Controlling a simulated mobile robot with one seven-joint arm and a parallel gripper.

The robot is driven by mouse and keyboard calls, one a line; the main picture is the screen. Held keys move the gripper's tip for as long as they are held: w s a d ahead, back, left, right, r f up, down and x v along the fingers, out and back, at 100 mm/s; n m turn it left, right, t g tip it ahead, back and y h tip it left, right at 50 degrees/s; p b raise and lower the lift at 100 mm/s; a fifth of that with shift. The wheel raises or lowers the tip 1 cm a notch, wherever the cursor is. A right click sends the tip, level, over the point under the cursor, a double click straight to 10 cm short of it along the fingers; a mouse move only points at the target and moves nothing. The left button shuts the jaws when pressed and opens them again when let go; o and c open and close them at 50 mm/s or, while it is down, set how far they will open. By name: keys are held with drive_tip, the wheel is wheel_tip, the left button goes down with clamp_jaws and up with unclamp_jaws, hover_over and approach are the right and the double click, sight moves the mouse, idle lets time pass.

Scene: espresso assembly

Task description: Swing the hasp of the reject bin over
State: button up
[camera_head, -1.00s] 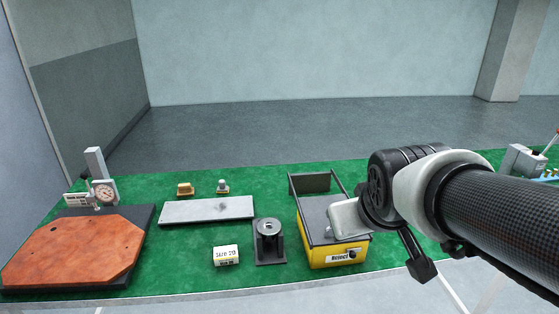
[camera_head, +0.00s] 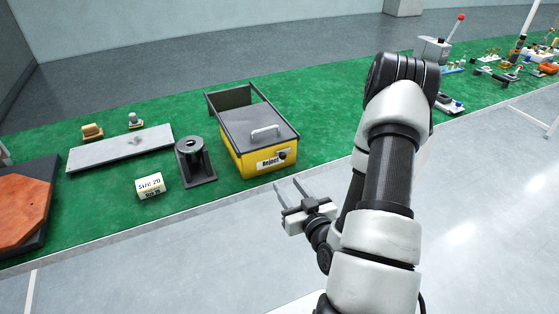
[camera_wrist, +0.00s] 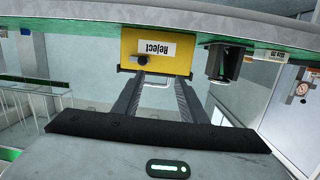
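The reject bin (camera_head: 243,160) is a yellow box with a grey lid (camera_head: 257,122) and a pale lid handle (camera_head: 265,132). Its front carries a "Reject" label and a small dark hasp fitting (camera_head: 283,156) at the label's right end. In the wrist view the bin (camera_wrist: 183,65) appears upside down, with the dark fitting (camera_wrist: 142,60) beside the label. Whether the hasp is over or back is too small to tell. My gripper (camera_head: 286,184) is open and empty, in front of and apart from the bin. Its spread fingers (camera_wrist: 158,80) point towards the bin front.
A black stand (camera_head: 196,165) is close left of the bin, with a "SIZE 20" block (camera_head: 150,186) and a grey plate (camera_head: 120,148) further left. Green mat (camera_head: 325,125) is clear right of the bin. The table's front edge lies between my gripper and the bin.

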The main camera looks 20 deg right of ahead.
drive_tip(key=s+d+f+m+t+h, duration=0.1)
drive_tip(key=s+f+m+h, duration=0.1)
drive_tip(key=s+m, duration=0.1)
drive_tip(key=b, duration=1.3)
approach(284, 158)
drive_tip(key=f, duration=0.1)
drive_tip(key=shift+t+h, duration=0.3)
drive_tip(key=w, duration=0.6)
drive_tip(key=w+d, duration=0.1)
drive_tip(key=w, duration=0.2)
drive_tip(key=shift+w+r, duration=0.1)
drive_tip(key=shift+r, duration=0.15)
drive_tip(key=c, duration=0.9)
drive_tip(key=shift+m, duration=0.3)
